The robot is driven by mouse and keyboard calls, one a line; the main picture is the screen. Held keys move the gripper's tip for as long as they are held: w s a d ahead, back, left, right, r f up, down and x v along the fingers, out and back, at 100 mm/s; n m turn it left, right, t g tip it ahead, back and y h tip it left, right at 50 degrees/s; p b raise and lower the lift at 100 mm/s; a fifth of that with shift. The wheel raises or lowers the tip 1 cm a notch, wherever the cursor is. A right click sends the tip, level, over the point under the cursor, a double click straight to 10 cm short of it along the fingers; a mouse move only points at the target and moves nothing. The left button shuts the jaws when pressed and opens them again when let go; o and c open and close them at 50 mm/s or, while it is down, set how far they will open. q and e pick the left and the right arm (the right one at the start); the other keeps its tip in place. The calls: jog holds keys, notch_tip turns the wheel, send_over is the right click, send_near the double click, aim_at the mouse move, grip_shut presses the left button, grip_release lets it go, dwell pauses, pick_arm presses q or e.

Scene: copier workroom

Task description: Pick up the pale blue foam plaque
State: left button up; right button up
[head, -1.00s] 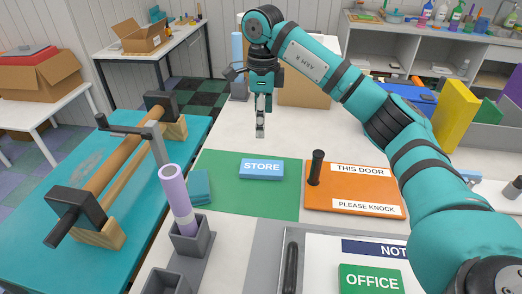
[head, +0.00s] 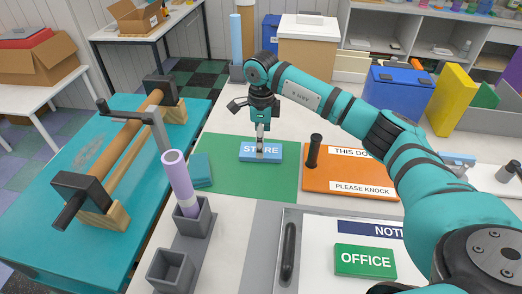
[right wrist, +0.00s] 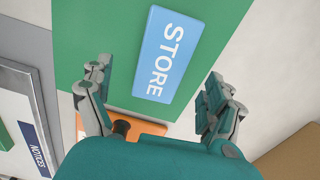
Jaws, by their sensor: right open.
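The pale blue foam plaque (head: 272,152) with white STORE lettering lies flat on the green mat (head: 240,181). My right gripper (head: 260,150) is above the plaque in the head view and hides part of its lettering. In the right wrist view the plaque (right wrist: 167,52) lies beyond and between the fingers of my right gripper (right wrist: 152,98). The fingers are spread wide and hold nothing. I cannot tell the exact height of the fingertips over the plaque. My left gripper is in neither view.
An orange board (head: 345,178) with a black handle stands right of the mat. A lilac roll (head: 177,178) stands upright in a grey holder at left. A green OFFICE plaque (head: 365,261) lies on a white board in front. A teal block (head: 201,168) sits at the mat's left edge.

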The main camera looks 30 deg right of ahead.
jog(key=f, duration=0.4)
jog(key=shift+w+p, duration=0.2)
jog(key=shift+p, duration=0.2)
jog(key=c, duration=1.1)
